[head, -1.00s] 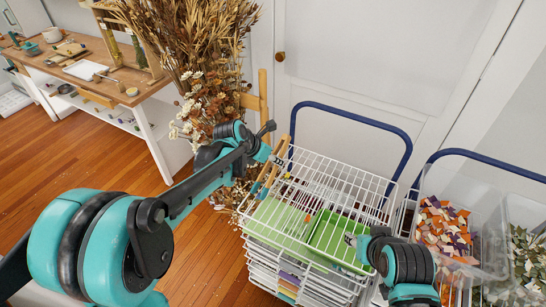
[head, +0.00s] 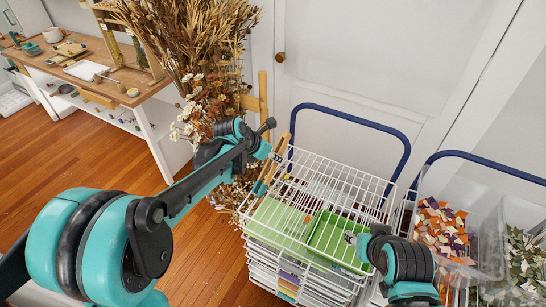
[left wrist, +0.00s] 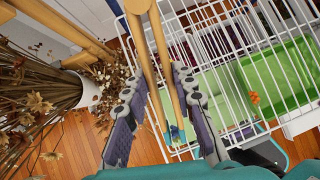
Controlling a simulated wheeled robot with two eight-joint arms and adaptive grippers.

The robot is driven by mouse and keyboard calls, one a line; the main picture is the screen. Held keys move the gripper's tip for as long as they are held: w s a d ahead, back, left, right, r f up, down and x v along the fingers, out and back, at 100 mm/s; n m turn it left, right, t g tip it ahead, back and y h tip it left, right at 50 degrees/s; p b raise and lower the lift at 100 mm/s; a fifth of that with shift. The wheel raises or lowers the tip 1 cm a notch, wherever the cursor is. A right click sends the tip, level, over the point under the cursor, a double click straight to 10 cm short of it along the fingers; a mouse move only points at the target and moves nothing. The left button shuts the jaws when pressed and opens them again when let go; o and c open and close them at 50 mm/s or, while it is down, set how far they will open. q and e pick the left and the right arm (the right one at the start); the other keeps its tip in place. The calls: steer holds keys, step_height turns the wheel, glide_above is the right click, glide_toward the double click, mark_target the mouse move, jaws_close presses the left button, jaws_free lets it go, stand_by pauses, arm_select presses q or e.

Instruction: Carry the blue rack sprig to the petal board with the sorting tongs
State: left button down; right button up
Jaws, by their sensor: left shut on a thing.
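My left gripper (left wrist: 152,88) is shut on the wooden sorting tongs (left wrist: 165,60), which run between its dark fingers. In the head view the tongs (head: 268,176) slant down over the left edge of the white wire basket. A small blue sprig (left wrist: 176,132) shows at the tongs' lower tips; whether it is gripped is too small to tell. Inside the basket lie a pale green board (head: 278,224), perhaps the petal board, and a brighter green tray (head: 335,236). A small orange piece (left wrist: 253,97) lies near where they meet. My right arm's gripper is at the basket's right side, its fingers unclear.
The wire basket (head: 345,178) has a raised rim and a blue cart handle behind it. Dried flowers (head: 190,60) stand close to its left. Clear bins of coloured pieces (head: 440,225) stand at the right. A wooden workbench (head: 90,75) is at the far left.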

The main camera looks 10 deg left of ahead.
arm_select(q)
step_height(320, 180, up, 10)
steer(key=p, duration=0.7)
steer(key=s+a+f+n+t+y+b, duration=0.1)
steer(key=s+a+f+n+b, duration=0.3)
steer(key=s+a, duration=0.4)
steer(key=a+f+y, duration=0.1)
steer(key=a, duration=0.2)
steer(key=shift+f+b, duration=0.15)
steer(key=shift+b, duration=0.2)
